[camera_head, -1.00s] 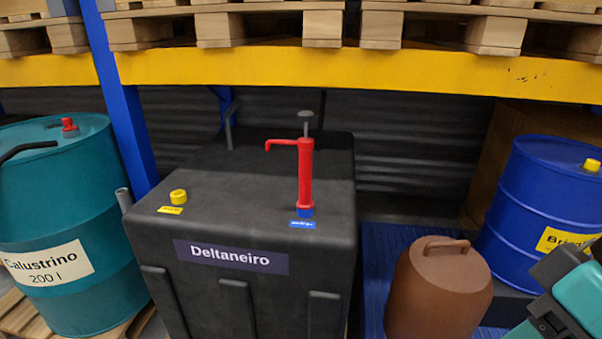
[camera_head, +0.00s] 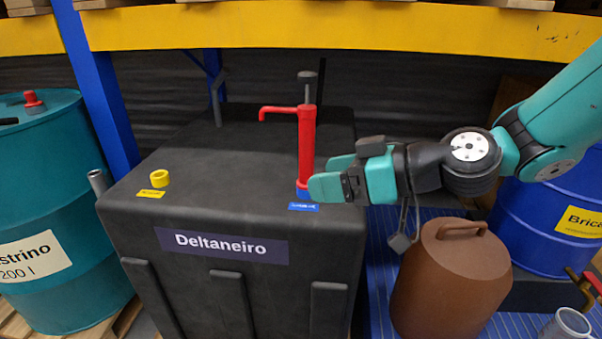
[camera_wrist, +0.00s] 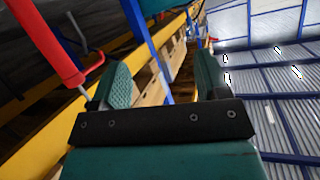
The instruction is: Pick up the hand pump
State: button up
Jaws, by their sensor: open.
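The hand pump (camera_head: 306,145) is a red upright tube with a grey plunger knob on top and a red spout pointing left. It stands in a blue fitting on top of the black tank (camera_head: 215,145) labelled Deltaneiro. My gripper (camera_head: 330,173) comes in from the right, its teal fingers open beside the pump's lower end. The near finger overlaps the edge of the blue fitting. In the wrist view the pump (camera_wrist: 45,45) lies at the upper left, outside my open gripper (camera_wrist: 160,78). Nothing shows between the fingers.
A yellow cap (camera_head: 160,178) sits left on the tank. A yellow shelf beam (camera_head: 280,32) runs above. A brown canister (camera_head: 450,290) stands below my arm, a blue drum (camera_head: 560,222) at right, a teal drum (camera_head: 60,280) at left. A mug (camera_head: 567,325) shows at lower right.

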jog(key=w+d+f+m+t+b, duration=0.2)
jog(key=w+d+f+t, duration=0.3)
jog(key=w, duration=0.3)
jog(key=m+t+h, duration=0.2)
jog(key=t, duration=0.2)
send_near(312, 146)
jog(key=p+x, duration=0.6)
jog(key=p, duration=0.1)
jog(key=shift+w+r+p, duration=0.1)
jog(key=shift+p, duration=0.2)
jog(key=shift+w+a, duration=0.25)
jog(key=shift+w, duration=0.15)
jog(key=p+x, duration=0.3)
jog(key=x, duration=0.1)
jog(key=shift+a, duration=0.25)
jog(key=shift+w+a+p, duration=0.2)
jog(key=shift+w+p, duration=0.15)
